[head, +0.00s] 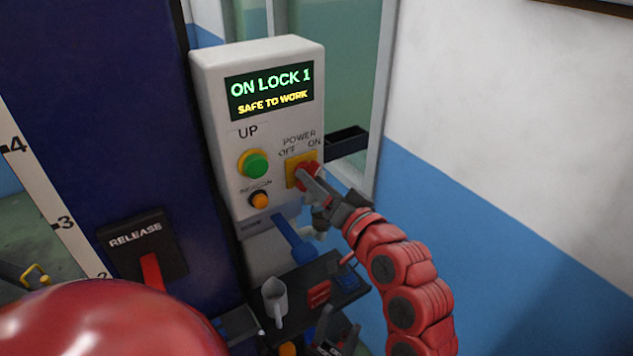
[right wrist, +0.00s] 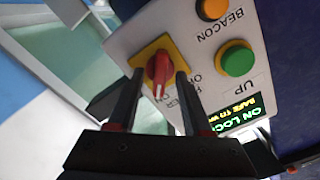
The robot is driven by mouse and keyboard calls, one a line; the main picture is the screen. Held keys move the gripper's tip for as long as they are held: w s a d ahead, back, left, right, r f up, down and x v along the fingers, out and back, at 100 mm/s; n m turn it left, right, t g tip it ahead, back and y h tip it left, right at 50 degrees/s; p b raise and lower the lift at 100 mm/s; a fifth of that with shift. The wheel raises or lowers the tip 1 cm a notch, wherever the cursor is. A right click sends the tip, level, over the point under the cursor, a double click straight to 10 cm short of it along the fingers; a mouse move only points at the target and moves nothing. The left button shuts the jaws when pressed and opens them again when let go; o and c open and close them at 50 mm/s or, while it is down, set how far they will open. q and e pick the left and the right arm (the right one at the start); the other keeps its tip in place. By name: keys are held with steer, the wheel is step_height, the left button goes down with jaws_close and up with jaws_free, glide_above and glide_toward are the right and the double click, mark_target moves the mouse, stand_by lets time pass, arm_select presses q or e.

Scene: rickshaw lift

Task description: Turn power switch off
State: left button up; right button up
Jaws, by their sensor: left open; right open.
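The power switch (head: 302,171) is a red knob on a yellow plate, on the front of a white control box (head: 222,120). Labels OFF and ON stand above it. In the right wrist view the knob (right wrist: 158,70) shows a white pointer mark; which label it points at I cannot tell. My right gripper (head: 311,178) is at the switch. Its two dark fingers (right wrist: 158,76) are open, one on each side of the knob; contact is unclear.
The box display (head: 270,90) reads ON LOCK 1, SAFE TO WORK. A green UP button (head: 255,165) and an orange beacon button (head: 259,200) sit left of the switch.

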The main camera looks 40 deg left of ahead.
jaws_close()
steer(key=shift+f+n+b, duration=0.1)
steer(key=shift+n+b, duration=7.9)
steer(key=shift+b, duration=6.65)
